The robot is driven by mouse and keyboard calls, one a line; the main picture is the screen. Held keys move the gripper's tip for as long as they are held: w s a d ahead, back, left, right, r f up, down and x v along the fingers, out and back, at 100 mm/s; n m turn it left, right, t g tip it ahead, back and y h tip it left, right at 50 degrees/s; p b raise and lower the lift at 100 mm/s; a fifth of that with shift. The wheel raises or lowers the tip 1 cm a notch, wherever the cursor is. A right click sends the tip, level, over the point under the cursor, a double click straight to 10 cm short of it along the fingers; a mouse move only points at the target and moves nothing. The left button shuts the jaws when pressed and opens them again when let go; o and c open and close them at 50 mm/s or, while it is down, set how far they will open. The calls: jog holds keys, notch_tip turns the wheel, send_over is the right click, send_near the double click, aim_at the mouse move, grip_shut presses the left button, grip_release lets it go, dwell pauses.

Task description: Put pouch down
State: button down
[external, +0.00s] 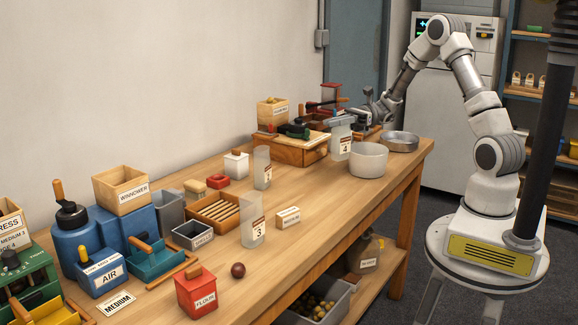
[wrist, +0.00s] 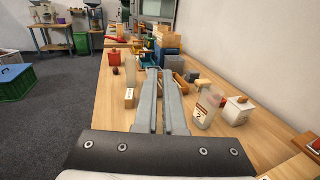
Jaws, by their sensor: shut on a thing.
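A clear pouch with a label reading 4 (external: 341,146) hangs upright from my gripper (external: 341,119), which is shut on its top edge. It is at the far part of the bench, between the wooden drawer box and a white pot. I cannot tell whether its bottom touches the bench top. In the wrist view the fingers of my gripper (wrist: 163,72) lie close together, pointing along the bench; the held pouch is hidden there.
The white pot (external: 368,160) stands close on the right, with a metal pan (external: 401,141) behind. The wooden drawer box (external: 300,150) is on the left. Clear pouches 3 (external: 253,228) and 2 (external: 262,168) stand on the bench (external: 330,205). Bare wood lies along the front.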

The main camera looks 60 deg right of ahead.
jog(key=w+a+r+t+b, duration=0.1)
jog(key=w+a+b, duration=0.2)
jog(key=w+a, duration=0.5)
jog(key=w+a+f+b, duration=0.2)
jog(key=a+f, duration=0.8)
jog(key=a, duration=0.1)
jog(key=shift+f+m+h, duration=0.3)
jog(key=shift+m, duration=0.1)
jog(key=c, duration=1)
grip_release()
